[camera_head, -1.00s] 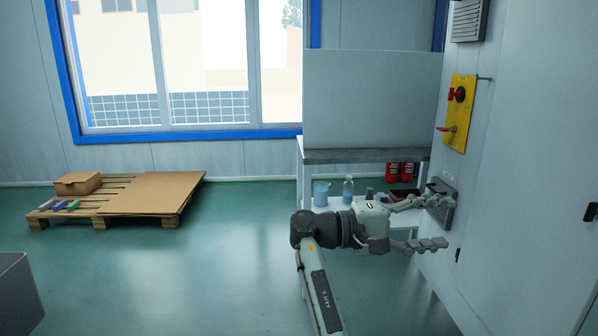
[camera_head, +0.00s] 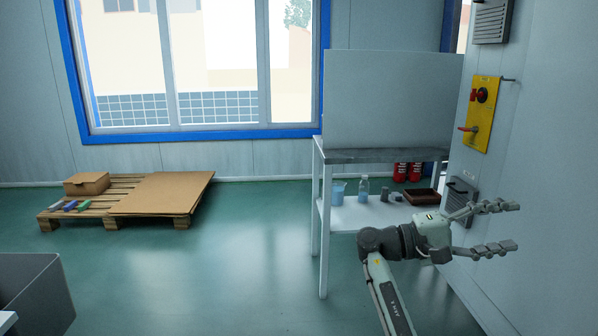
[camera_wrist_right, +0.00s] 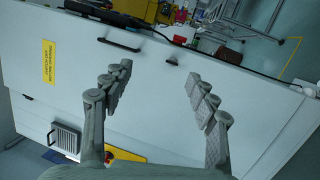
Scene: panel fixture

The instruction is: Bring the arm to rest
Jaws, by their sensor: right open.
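My right gripper (camera_head: 508,226) is at the right of the head view, in front of the pale wall panel. Its fingers are spread wide and it holds nothing. In the right wrist view the open fingers (camera_wrist_right: 168,100) stand apart with the pale cabinet face (camera_wrist_right: 160,65) between and beyond them. A yellow panel (camera_head: 482,113) with a red knob and a red lever is on the wall above the gripper. My left gripper is not in view.
A white-legged table (camera_head: 385,156) with a lower shelf holding bottles and a brown tray (camera_head: 421,197) stands behind my right arm. A pallet (camera_head: 110,206) with cardboard lies at the left. A grey bin (camera_head: 38,285) is at the lower left. The middle floor is clear.

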